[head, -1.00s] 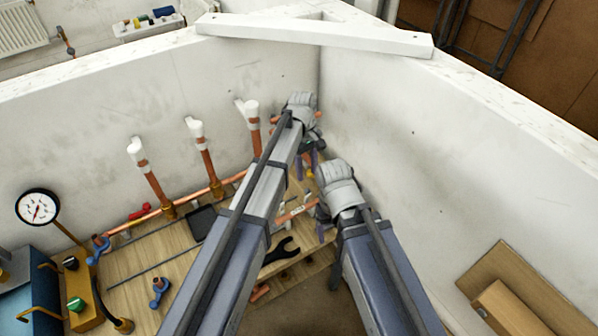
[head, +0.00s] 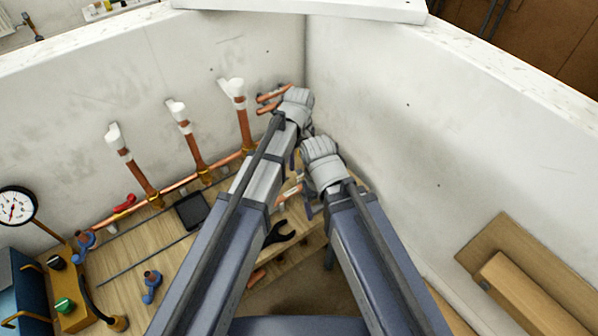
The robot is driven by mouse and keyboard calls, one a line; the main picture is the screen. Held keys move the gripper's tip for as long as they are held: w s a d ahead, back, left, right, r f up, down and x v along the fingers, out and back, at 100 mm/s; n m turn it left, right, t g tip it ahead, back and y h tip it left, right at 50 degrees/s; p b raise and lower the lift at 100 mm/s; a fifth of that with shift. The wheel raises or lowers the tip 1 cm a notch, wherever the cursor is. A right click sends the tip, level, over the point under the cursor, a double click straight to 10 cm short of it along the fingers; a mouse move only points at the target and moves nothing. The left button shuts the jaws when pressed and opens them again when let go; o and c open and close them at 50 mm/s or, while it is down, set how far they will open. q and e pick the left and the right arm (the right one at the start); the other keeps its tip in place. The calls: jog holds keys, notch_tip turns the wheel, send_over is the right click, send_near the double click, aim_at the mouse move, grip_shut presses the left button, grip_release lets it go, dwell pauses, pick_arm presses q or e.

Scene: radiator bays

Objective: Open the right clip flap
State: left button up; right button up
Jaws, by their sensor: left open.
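My left arm reaches from the bottom toward the wall corner. Two short copper pipe ends (head: 273,95) stick out beside the left wrist at the corner. I cannot make out the right clip flap; my wrists and arms cover the corner area.
Three copper pipes with white tops (head: 183,130) stand along the left wall. The wooden bench (head: 130,262) holds a black tray (head: 191,211), a dark wrench (head: 280,233), blue valves (head: 151,287) and a pressure gauge (head: 15,207). Wooden boards (head: 530,290) lie at the right.

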aim_at(299, 174)
pick_arm(q)
notch_tip(299, 174, down, 4)
jog(key=b, duration=0.2)
jog(key=shift+r+b, duration=0.15)
jog(key=shift+b, duration=0.15)
pick_arm(e)
notch_tip(299, 174, down, 4)
jog(key=shift+r, duration=0.15)
pick_arm(q)
grip_shut()
